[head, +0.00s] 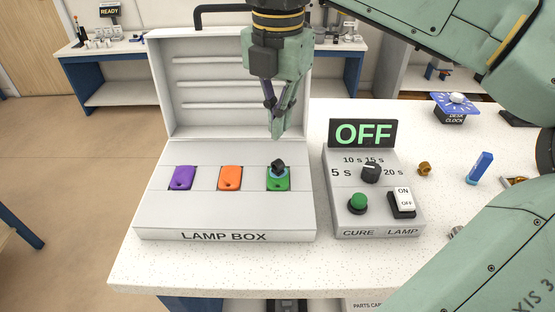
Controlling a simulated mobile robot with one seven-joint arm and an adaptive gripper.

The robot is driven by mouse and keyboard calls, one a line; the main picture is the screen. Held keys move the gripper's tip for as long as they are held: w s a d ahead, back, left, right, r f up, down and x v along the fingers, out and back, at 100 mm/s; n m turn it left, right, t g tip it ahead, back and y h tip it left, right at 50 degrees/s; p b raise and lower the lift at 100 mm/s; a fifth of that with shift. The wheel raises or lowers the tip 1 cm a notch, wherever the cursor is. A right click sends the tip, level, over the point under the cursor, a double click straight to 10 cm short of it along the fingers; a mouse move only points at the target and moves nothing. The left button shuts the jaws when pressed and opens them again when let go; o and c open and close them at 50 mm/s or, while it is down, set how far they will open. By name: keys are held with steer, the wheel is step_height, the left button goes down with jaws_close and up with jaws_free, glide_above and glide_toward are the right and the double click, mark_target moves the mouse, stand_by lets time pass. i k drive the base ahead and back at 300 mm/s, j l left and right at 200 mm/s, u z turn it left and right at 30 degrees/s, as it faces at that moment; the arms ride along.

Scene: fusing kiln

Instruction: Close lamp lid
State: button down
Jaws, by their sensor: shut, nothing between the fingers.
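The lamp box (160,222) stands on the white speckled table, with "LAMP BOX" on its front. Its lid (205,80) is open, standing upright at the back with its ribbed inner face towards me. A dark bar handle (222,12) sits at the lid's top edge, partly hidden by my arm. My gripper (277,133) is shut and empty, pointing down above the right side of the box, in front of the lid.
A control unit (375,215) stands right of the box, with a dial, green button, lamp switch and an "OFF" display (363,133). Further right are a brass part (424,168), a blue part (479,168) and a desk clock (455,107). My arm spans the right side.

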mark_target(205, 91)
steer(key=k, duration=1)
